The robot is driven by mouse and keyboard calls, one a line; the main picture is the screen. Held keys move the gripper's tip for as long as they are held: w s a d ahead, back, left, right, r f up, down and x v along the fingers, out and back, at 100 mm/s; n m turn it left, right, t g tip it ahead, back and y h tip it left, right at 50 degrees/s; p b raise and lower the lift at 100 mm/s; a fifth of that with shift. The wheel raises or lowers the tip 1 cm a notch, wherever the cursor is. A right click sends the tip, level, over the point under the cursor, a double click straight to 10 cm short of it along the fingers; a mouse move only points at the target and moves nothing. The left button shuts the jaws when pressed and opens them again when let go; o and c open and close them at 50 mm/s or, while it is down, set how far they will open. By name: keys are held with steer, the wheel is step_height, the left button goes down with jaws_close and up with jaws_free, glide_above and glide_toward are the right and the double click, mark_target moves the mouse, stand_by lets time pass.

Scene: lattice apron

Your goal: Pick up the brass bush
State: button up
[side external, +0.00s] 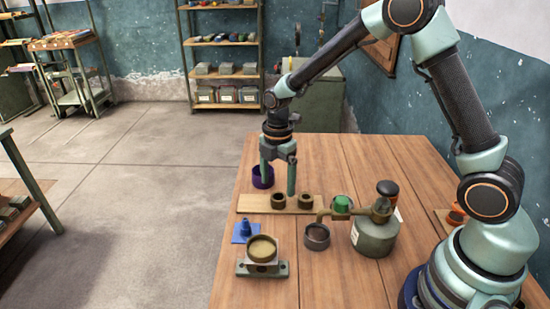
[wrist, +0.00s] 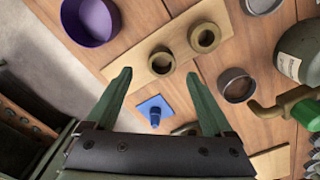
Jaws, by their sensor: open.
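Two short brass-brown rings stand on a pale wooden board (side external: 246,204), which also shows in the wrist view (wrist: 235,17). The left ring (side external: 278,205) also shows in the wrist view (wrist: 153,72), and so does the right ring (side external: 305,206) (wrist: 196,47). My gripper (side external: 278,187) is open and empty, pointing down above the board. In the wrist view its fingertips (wrist: 160,77) lie either side of the left ring, with nothing between them touching it.
A purple cup (side external: 263,180) stands behind the board. A blue square with a blue peg (side external: 245,229) and a grey mount with a brass-coloured cup (side external: 262,268) are in front. A dark cup (side external: 316,240) and a spouted can (side external: 375,236) stand right.

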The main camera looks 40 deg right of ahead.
mark_target(278, 196)
step_height(278, 196, down, 5)
steer(key=shift+s+f, duration=0.1)
stand_by(0.3)
jaws_close()
